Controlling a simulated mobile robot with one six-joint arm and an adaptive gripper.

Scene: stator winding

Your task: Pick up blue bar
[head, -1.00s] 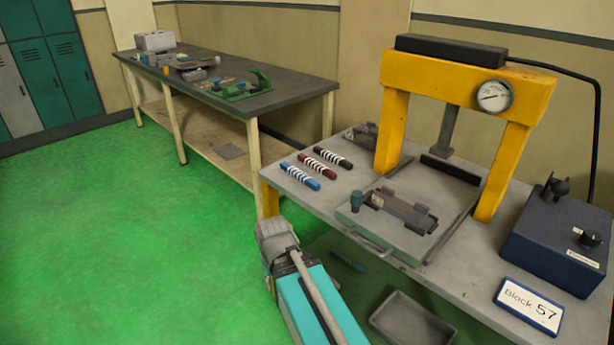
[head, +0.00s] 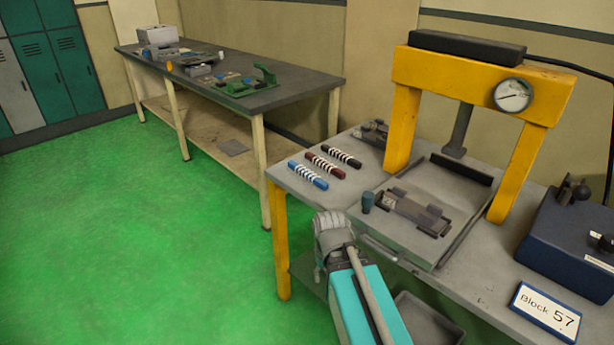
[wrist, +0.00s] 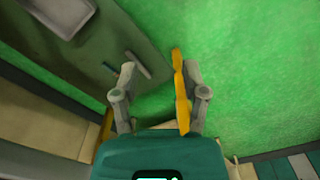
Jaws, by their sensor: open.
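The blue bar (head: 308,175), with white stripes, lies on the left part of the grey press table (head: 480,275). It is the nearest of three striped bars, beside a dark red bar (head: 326,165) and a black bar (head: 341,156). My gripper is low at the table's front edge, below and to the right of the blue bar in the head view, apart from it. In the wrist view my gripper (wrist: 152,82) is open and empty, its fingers spread. The blue bar cannot be made out in the wrist view.
A yellow press (head: 405,125) with a gauge stands on the table. A fixture (head: 415,210) sits on its plate. A dark blue box (head: 560,240) and a "Block 57" sign (head: 546,312) are at right. A second bench (head: 290,90) stands behind. The green floor at left is clear.

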